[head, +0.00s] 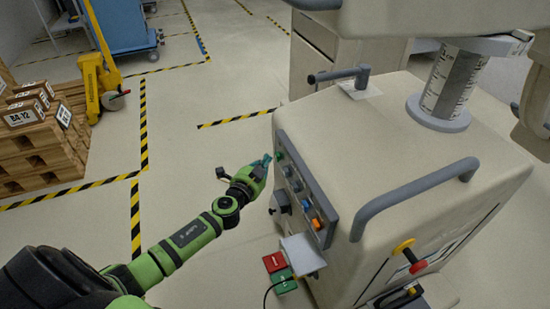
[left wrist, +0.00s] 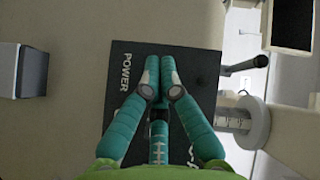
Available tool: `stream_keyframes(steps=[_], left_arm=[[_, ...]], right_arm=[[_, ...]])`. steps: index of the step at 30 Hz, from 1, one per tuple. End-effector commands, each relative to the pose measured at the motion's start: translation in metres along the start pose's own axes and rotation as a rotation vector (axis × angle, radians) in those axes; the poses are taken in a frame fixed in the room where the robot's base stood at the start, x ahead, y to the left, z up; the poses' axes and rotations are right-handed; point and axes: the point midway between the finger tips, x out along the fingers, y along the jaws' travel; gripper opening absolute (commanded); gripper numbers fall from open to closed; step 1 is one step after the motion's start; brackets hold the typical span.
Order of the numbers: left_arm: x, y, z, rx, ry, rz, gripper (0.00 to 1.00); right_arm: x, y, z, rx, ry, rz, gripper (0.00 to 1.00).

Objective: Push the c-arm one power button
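The C-arm cart (head: 430,150) is a large beige unit with a dark control panel (head: 308,183) on its left face. The panel carries a green button (head: 280,155) near its upper end, with blue and orange ones lower down. My left gripper (head: 266,160) is close in front of the green button. In the left wrist view its teal fingers (left wrist: 160,64) are together, with nothing visible between them, over the black panel (left wrist: 203,70). The POWER label (left wrist: 126,73) is beside them. The button there is hidden by the fingers, and contact cannot be told. My right gripper is out of view.
A grey handle (head: 415,195) and red and yellow levers (head: 410,255) stick out from the cart. Red and green pedals (head: 278,272) lie on the floor beside it. Wooden pallets with boxes (head: 40,140) stand at the left. The floor between is clear.

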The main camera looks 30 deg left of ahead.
Motion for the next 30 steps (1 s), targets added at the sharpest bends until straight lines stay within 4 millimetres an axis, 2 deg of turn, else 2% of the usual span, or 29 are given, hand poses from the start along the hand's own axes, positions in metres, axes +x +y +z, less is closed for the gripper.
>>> stream_keyframes(steps=[8, 24, 30], left_arm=[[-0.001, -0.001, 0.002, 0.001, 0.000, -0.001, 0.00], [-0.037, -0.014, 0.036, 0.001, -0.001, 0.001, 0.00], [-0.042, -0.017, 0.040, 0.000, 0.001, -0.001, 0.00]], right_arm=[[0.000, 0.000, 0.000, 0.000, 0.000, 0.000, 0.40], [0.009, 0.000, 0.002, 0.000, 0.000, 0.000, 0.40], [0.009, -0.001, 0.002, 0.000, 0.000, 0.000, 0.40]])
